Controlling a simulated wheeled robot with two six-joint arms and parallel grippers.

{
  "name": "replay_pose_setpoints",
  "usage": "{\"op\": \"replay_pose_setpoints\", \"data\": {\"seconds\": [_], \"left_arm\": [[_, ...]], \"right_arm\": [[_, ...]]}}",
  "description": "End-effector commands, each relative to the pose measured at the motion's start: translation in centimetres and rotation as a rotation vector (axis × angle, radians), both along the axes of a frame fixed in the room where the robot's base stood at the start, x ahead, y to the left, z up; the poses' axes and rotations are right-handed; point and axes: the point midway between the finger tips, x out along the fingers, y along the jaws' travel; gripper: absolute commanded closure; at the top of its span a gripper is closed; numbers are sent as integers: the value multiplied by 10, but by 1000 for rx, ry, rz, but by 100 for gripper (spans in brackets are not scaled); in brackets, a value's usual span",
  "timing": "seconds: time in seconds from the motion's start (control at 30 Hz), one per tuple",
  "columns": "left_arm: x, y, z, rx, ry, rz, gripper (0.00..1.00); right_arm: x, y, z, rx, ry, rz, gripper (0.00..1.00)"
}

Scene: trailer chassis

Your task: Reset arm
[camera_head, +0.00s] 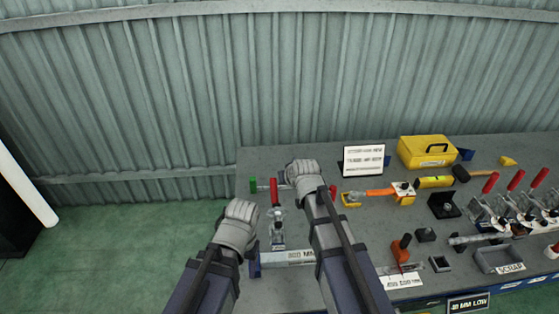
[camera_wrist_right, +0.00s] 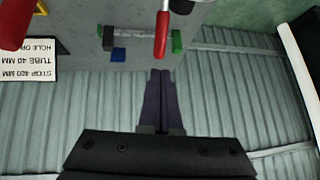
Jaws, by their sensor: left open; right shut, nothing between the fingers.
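My left gripper (camera_head: 240,222) is at the front left edge of the bench in the head view. It is open, with nothing seen in it; its fingers are mostly hidden by the wrist. My right arm reaches farther over the bench, and its gripper end (camera_head: 303,172) is near a red-handled clamp. In the right wrist view the right gripper (camera_wrist_right: 161,75) is shut and empty. Its fingertips point at the bench side, close to a red handle (camera_wrist_right: 162,34); I cannot tell if they touch.
The grey bench (camera_head: 330,155) holds a sign (camera_head: 363,160), a yellow case (camera_head: 427,151), an orange-handled tool (camera_head: 380,191), several red-handled clamps and a scrap tray (camera_head: 498,261). A corrugated wall (camera_head: 270,80) stands behind. Green floor (camera_head: 120,240) left of the bench is clear.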

Motion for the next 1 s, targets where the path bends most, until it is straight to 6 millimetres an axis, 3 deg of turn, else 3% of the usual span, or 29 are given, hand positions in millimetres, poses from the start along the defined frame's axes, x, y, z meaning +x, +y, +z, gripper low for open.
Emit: {"op": "replay_pose_setpoints", "data": {"seconds": [0.13,0.23,0.5,0.77,1.0], "left_arm": [[0,0,-1,0,0,0,34],[0,0,-1,0,0,0,34],[0,0,-1,0,0,0,34],[0,0,-1,0,0,0,34],[0,0,-14,0,0,1,34]], "right_arm": [[-3,-2,-2,-2,9,0,100],[-26,-12,-11,-20,74,-4,100],[-131,-55,-44,-99,387,-30,100],[-212,-83,-54,-146,621,-60,100],[-232,-38,-68,-226,668,51,100]]}}
